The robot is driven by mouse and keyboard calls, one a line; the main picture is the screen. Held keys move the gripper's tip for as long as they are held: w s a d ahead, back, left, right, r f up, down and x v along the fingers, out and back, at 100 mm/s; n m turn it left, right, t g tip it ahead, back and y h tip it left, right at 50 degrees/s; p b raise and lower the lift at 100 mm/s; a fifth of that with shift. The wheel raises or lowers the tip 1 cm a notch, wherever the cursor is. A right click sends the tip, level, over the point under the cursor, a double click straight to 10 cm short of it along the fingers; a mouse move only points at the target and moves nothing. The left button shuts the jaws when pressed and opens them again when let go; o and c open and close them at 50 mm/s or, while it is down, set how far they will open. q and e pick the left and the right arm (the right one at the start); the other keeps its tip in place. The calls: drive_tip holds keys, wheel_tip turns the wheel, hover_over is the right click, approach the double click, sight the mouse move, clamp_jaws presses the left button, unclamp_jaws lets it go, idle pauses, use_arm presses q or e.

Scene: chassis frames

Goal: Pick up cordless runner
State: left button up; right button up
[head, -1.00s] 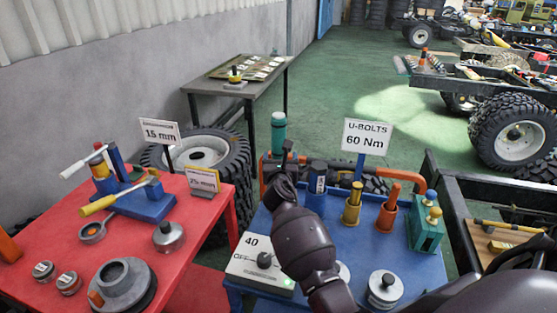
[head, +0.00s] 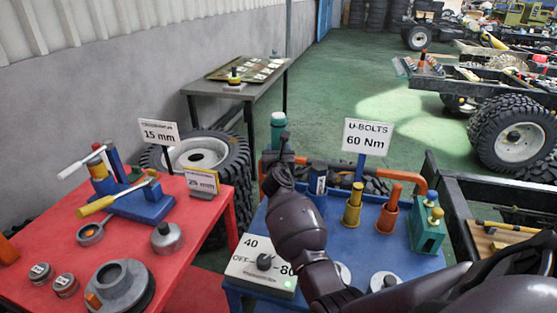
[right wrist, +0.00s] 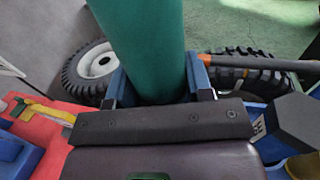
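The cordless runner, which I take to be the upright teal cylinder (head: 278,127), stands at the far left of the blue table. In the right wrist view the same teal body (right wrist: 147,45) rises large between the two blue fingers. My right gripper (head: 279,155) is at its lower part, in front of it in the head view. The right fingers (right wrist: 160,85) stand one on each side, close against it; whether they press on it I cannot tell. The runner's lower end is hidden by my gripper. My left gripper is not in view.
The blue table (head: 395,255) holds a torque dial box (head: 262,262), a dark blue socket (head: 317,188), yellow and orange tools (head: 388,209), a green block (head: 427,230) and the U-BOLTS sign (head: 366,138). An orange bar (head: 405,174) runs behind. The red table (head: 120,225) stands left.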

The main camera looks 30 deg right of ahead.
drive_tip(key=c, duration=0.7)
drive_tip(key=shift+r, duration=0.15)
clamp_jaws()
